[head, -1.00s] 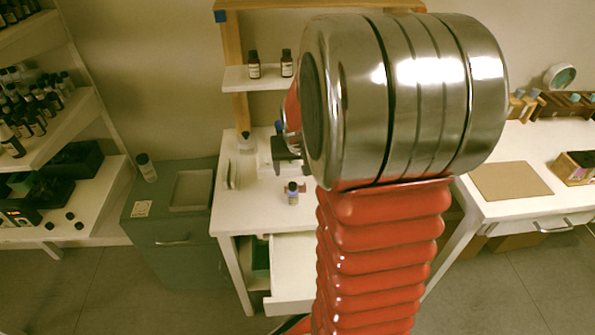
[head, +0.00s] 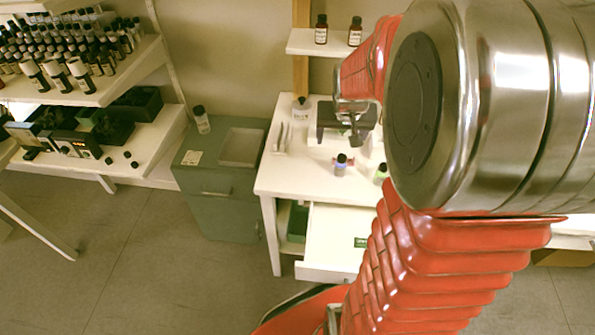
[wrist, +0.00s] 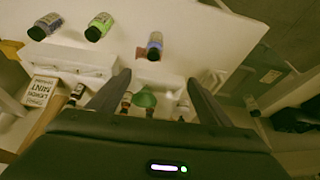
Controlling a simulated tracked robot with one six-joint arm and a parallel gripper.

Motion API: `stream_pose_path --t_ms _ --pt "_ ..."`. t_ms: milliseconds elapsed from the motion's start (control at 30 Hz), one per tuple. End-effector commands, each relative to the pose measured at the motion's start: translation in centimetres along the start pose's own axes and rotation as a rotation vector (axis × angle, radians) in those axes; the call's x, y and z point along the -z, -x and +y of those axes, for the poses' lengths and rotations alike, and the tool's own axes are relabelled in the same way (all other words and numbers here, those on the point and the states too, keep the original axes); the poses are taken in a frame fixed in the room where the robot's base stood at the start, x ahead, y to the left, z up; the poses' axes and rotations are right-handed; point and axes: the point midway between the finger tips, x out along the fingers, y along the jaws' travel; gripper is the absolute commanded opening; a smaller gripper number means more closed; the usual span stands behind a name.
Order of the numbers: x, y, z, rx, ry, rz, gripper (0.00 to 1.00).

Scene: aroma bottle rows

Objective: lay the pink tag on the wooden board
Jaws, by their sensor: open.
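My gripper (head: 354,138) is over the white table in the head view, partly hidden by my own arm. In the wrist view its two dark fingers (wrist: 157,88) stand apart, with nothing held between them. The wooden board is not in view now; my arm covers most of the right side of the head view.
Small bottles (head: 341,164) stand on the white table (head: 283,185), whose drawer (head: 327,240) is open. Bottle shelves fill the far left; the floor (head: 150,260) is clear.

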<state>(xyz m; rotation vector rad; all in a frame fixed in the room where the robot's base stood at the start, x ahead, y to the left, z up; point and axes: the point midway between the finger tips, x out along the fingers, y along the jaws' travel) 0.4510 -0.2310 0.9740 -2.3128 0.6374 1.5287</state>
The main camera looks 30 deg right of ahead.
Motion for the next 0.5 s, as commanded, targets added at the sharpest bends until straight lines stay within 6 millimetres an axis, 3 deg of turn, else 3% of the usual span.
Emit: stream_pose_path --t_ms 200,500 --pt "-2.1 4.8 -3.8 0.038 0.088 0.021 0.72" --pt "-6.2 10.4 -7.9 0.092 0.207 0.042 0.72"
